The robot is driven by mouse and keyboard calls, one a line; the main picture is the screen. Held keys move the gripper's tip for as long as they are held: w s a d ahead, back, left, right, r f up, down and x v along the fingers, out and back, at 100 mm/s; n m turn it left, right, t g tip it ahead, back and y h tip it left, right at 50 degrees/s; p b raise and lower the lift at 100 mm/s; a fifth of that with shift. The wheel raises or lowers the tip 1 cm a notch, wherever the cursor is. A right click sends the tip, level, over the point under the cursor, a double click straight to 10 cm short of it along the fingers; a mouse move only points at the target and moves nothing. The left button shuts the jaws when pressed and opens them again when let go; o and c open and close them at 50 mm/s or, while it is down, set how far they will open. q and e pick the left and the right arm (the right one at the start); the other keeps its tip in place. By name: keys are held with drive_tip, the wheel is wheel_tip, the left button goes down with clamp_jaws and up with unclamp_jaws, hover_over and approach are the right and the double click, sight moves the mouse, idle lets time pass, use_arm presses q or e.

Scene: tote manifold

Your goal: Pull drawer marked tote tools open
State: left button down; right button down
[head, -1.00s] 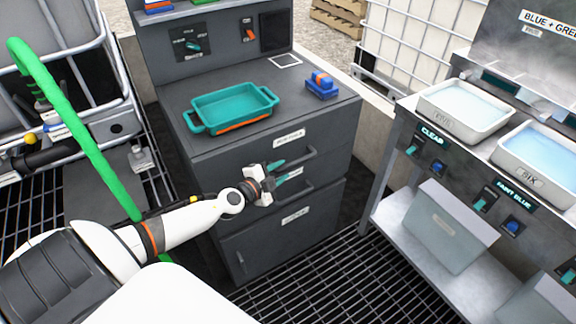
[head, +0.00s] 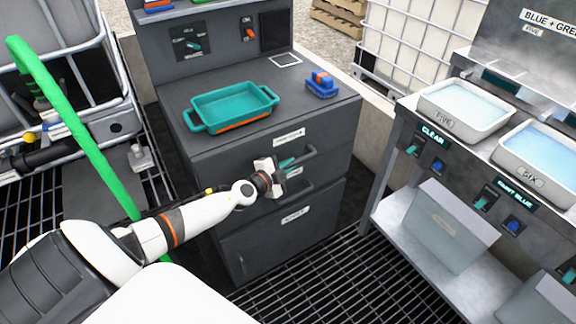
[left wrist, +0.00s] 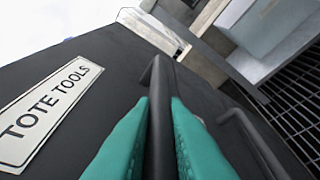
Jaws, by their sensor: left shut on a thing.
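The drawer marked TOTE TOOLS (head: 240,160) is the upper drawer of the dark grey cabinet, and its front looks flush with the cabinet. Its white label reads clearly in the left wrist view (left wrist: 48,112). My left gripper (head: 287,168) is at the drawer's dark bar handle (head: 309,155). In the left wrist view the teal fingers (left wrist: 160,135) lie on both sides of the handle (left wrist: 158,95), shut on it. The fingers hide part of the handle. My right gripper is in neither view.
A second handle (head: 300,190) sits just below. A teal tray (head: 232,105) and a blue and orange object (head: 321,85) stand on the cabinet top. A metal bench (head: 385,165) with water trays is at right. Grated floor (head: 330,265) lies in front.

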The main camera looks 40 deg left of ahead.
use_arm(q)
drive_tip(key=s+d, duration=0.4)
drive_tip(key=d, duration=0.6)
drive_tip(key=s+d, duration=0.4)
drive_tip(key=d, duration=0.6)
drive_tip(key=s+d, duration=0.4)
drive_tip(key=d, duration=0.6)
drive_tip(key=shift+s+p, duration=0.2)
drive_tip(key=shift+p, duration=0.25)
drive_tip(key=c, duration=1.5)
unclamp_jaws()
drive_tip(key=shift+o, duration=0.2)
